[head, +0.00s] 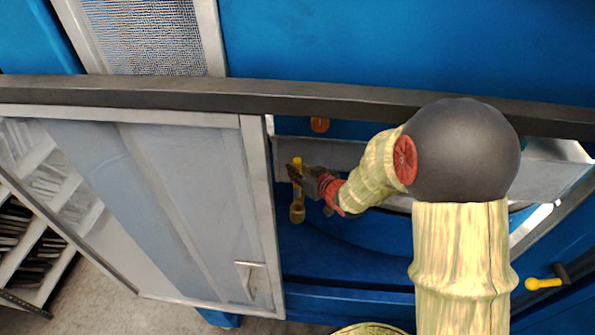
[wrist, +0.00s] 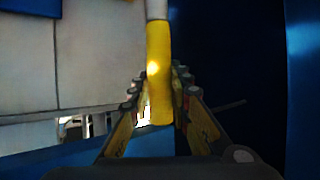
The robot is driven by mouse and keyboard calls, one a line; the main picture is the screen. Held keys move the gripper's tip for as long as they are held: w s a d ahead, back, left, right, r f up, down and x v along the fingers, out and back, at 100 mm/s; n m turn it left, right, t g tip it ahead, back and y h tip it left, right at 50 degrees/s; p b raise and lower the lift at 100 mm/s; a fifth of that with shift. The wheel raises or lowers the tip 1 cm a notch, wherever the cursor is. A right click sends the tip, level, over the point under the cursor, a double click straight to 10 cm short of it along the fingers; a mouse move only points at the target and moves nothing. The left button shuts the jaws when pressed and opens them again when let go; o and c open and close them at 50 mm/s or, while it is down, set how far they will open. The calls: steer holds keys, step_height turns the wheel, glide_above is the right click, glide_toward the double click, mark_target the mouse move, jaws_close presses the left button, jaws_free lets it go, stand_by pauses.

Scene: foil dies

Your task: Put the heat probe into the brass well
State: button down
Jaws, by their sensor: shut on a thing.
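The heat probe (wrist: 158,75) has a yellow grip and a pale grey shaft that runs out of the top of the wrist view. My gripper (wrist: 160,98) is shut on the yellow grip, one finger on each side. In the head view my gripper (head: 296,174) holds the yellow probe (head: 297,163) roughly upright beside the door edge. A brass-coloured cup (head: 297,213), seemingly the well, shows just below the gripper in line with the probe. Whether the probe touches or enters it I cannot tell. The cup is not recognisable in the wrist view.
A framed glazed door (head: 165,200) stands open left of my gripper, its edge close by. A dark rail (head: 250,92) crosses above. Blue machine panels (head: 350,265) lie behind and below. An orange piece (head: 319,124) is near the rail, and a yellow-handled lever (head: 543,283) is at right.

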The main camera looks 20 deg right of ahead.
steer(key=shift+f, duration=0.1)
steer(key=b, duration=0.5)
glide_above(299, 195)
steer(key=w, duration=0.1)
steer(key=shift+f, duration=2.8)
steer(key=shift+f+b, duration=3.3)
steer(key=shift+b, duration=0.1)
steer(key=c, duration=1.6)
jaws_free()
steer(key=shift+s, duration=0.1)
steer(key=v, duration=1.2)
steer(key=shift+a, duration=0.1)
